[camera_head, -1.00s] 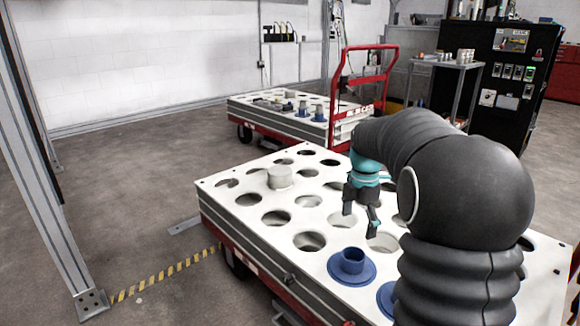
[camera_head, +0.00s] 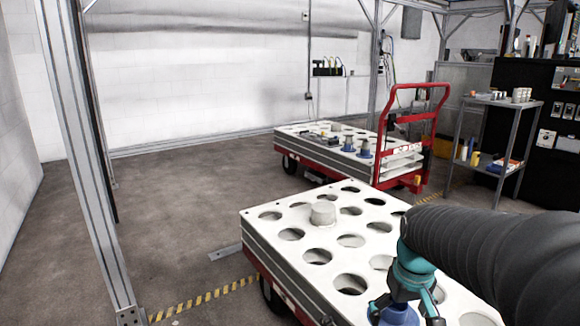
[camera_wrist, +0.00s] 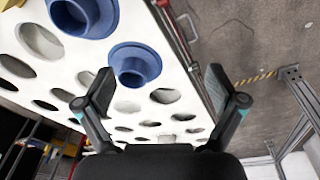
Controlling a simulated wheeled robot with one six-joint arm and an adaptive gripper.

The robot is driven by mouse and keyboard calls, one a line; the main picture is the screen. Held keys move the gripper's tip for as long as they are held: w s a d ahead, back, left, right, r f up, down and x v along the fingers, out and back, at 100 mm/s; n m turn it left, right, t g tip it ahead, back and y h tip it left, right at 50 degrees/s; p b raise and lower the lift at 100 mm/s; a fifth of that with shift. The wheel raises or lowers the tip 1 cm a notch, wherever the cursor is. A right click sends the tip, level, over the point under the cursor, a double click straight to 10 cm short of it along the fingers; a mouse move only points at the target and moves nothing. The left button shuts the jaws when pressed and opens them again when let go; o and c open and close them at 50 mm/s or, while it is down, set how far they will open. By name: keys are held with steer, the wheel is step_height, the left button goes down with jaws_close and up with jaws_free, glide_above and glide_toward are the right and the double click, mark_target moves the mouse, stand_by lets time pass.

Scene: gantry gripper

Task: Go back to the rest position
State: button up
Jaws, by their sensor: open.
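My gripper (camera_wrist: 168,92) is open and empty in the wrist view, its two dark fingers spread apart above the cart top. In the head view my gripper (camera_head: 410,303) is at the lower right, over the near cart (camera_head: 262,246), with its teal wrist above it. A blue flanged part (camera_wrist: 134,66) sits in the white top beyond the fingertips, and a second blue part (camera_wrist: 85,14) sits beside it. In the head view one blue part (camera_head: 396,315) shows at the bottom edge, partly hidden by the gripper.
A grey-white cylinder (camera_head: 323,213) stands on the near cart among empty holes. A second cart (camera_head: 320,160) with a red handle (camera_head: 388,110) and several parts stands behind. A metal post (camera_head: 88,170) rises at left. A shelf rack (camera_head: 505,125) stands at right. The left floor is clear.

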steer(key=s+a+r+t+p, duration=0.2)
steer(key=s+r, duration=0.2)
steer(key=s, duration=0.2)
steer(key=s+a+r+m+t+p, duration=0.1)
steer(key=s+a+r+p, duration=0.1)
steer(key=s, duration=0.5)
steer(key=shift+s+a+r+t, duration=0.35)
steer(key=shift+a+r, duration=0.45)
steer(key=shift+r, duration=0.6)
steer(key=shift+w, duration=0.1)
